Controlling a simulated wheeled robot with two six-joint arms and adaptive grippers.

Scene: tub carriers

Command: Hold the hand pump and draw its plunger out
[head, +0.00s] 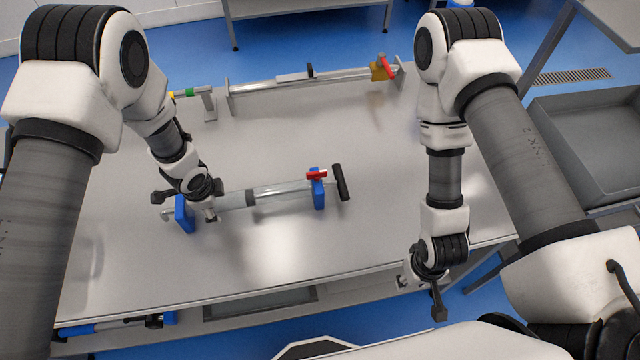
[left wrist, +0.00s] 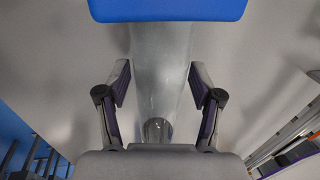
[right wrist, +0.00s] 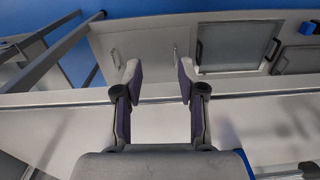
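The hand pump lies on the grey table, with a clear barrel (head: 280,191), blue end blocks (head: 318,190), a red lever on the right block, and a black T-handle (head: 341,182) at the right end. My left gripper (head: 198,200) is at the pump's left end, beside the left blue block, hiding part of it. In the left wrist view the open fingers (left wrist: 160,88) stand on both sides of a clear tube (left wrist: 160,60), with visible gaps; a blue block (left wrist: 168,8) is ahead. My right gripper (head: 422,284) is open and empty (right wrist: 157,82) at the table's front right edge, away from the handle.
A longer rod-like fixture (head: 320,78) with a yellow and red end piece runs along the table's back. A small grey stand (head: 208,102) is at back left. A grey bin (head: 590,140) stands to the right. The table between pump and right edge is clear.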

